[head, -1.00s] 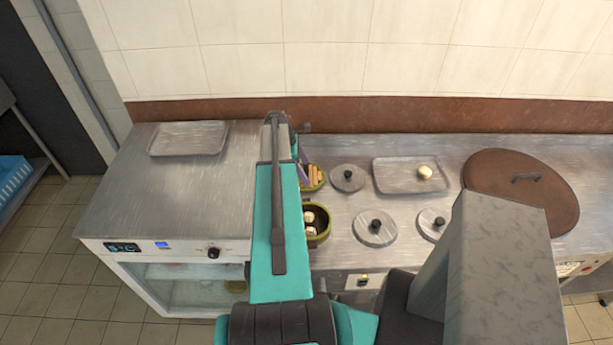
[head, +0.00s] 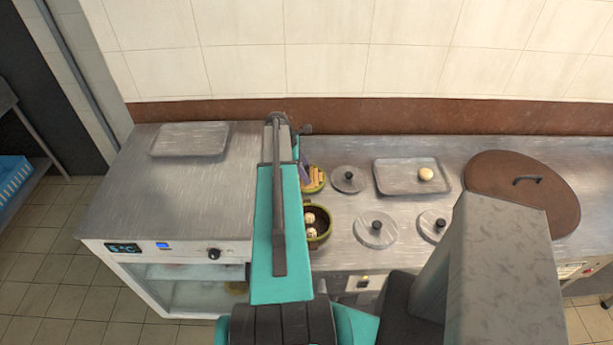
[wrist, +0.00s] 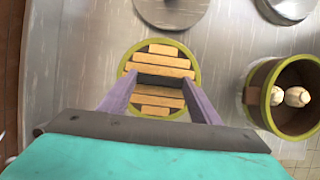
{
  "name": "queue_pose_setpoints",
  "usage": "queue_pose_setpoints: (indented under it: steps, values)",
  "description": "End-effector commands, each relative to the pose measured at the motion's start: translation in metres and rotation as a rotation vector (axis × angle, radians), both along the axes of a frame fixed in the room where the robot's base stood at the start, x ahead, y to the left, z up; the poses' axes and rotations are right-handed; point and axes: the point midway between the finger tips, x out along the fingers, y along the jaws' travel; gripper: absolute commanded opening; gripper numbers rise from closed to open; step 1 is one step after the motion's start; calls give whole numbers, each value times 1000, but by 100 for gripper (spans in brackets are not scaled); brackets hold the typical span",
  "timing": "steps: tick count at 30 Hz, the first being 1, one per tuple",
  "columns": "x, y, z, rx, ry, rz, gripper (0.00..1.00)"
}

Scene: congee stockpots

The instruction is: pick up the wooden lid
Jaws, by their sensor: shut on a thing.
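A round slatted wooden lid (wrist: 158,62) with a green rim lies below my gripper in the wrist view. It shows partly behind my arm in the head view (head: 315,178). My gripper (wrist: 161,79) has its purple fingers on either side of the middle slats and is shut on this lid. The exact contact at the fingertips is hard to see. Whether the lid is clear of the counter cannot be told.
A green-rimmed pot with pale buns (head: 328,232) stands close by. Several metal lids with black knobs, a tray with a bun (head: 390,186) and a big brown round lid with a handle (head: 495,181) lie to the right. An empty tray (head: 188,139) lies left; bare steel surrounds it.

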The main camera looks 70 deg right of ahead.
Motion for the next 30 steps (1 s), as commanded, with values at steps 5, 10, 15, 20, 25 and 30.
queue_pose_setpoints:
  steps: [5, 10, 15, 20, 25, 30]
  values:
    - [0, 0, 2, 0, 0, 0, 35]
    - [0, 0, 9, 0, 0, -1, 35]
    - [0, 0, 24, -2, -1, -1, 35]
    - [0, 0, 44, -2, -1, 0, 35]
    - [0, 0, 66, -2, -1, -1, 35]
    - [0, 0, 85, -1, 0, -1, 35]
